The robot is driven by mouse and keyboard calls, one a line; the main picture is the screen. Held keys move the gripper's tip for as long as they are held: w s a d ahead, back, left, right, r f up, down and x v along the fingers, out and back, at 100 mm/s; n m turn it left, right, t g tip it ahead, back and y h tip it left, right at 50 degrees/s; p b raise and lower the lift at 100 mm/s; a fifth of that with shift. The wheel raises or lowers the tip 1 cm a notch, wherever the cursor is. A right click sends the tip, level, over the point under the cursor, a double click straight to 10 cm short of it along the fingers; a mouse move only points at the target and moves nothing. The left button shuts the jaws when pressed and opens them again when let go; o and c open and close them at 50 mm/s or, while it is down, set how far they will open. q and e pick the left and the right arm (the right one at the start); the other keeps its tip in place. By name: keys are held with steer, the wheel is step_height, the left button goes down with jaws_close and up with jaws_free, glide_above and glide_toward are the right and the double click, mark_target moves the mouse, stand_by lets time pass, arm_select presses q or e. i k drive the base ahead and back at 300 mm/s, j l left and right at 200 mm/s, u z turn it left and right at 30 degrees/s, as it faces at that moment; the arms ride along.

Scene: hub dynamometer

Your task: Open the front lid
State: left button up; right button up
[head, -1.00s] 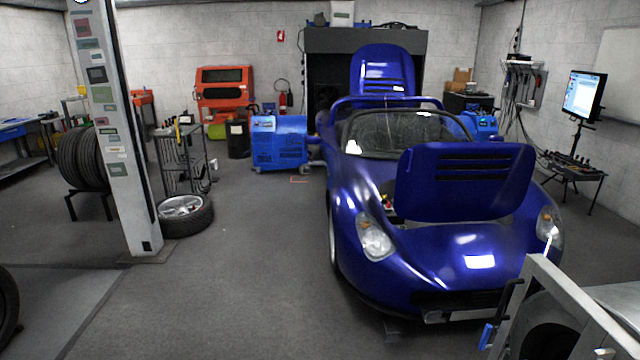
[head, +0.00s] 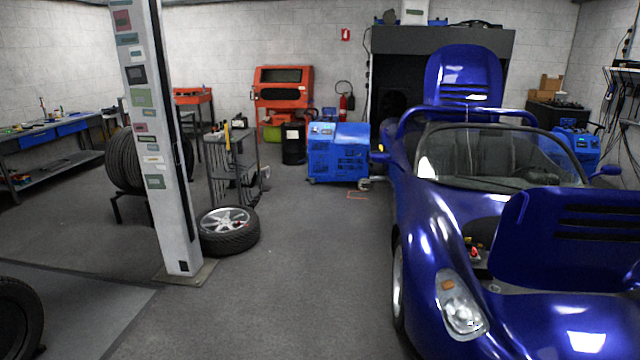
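The blue sports car (head: 425,235) stands at the right of the head view, its nose toward me and cut off by the right edge. Its front lid (head: 570,240) is raised and tilted up, with dark slots near its top. Part of the front compartment shows at the lid's left side. The rear lid (head: 463,78) also stands raised behind the cockpit. Neither of my grippers is in view.
A post (head: 160,140) stands at the left, with a loose wheel (head: 229,230) and a tool trolley (head: 232,160) beside it. A blue machine (head: 337,153) stands by the car's far left side. The floor (head: 290,280) between post and car is clear.

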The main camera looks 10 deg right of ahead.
mark_target(563, 239)
steer(key=i+z, duration=0.2)
steer(key=i, duration=0.3)
steer(key=i+j+z, duration=0.1)
steer(key=i+z, duration=0.15)
steer(key=i, duration=0.2)
steer(key=i+j+z, duration=0.2)
steer(key=i, duration=0.3)
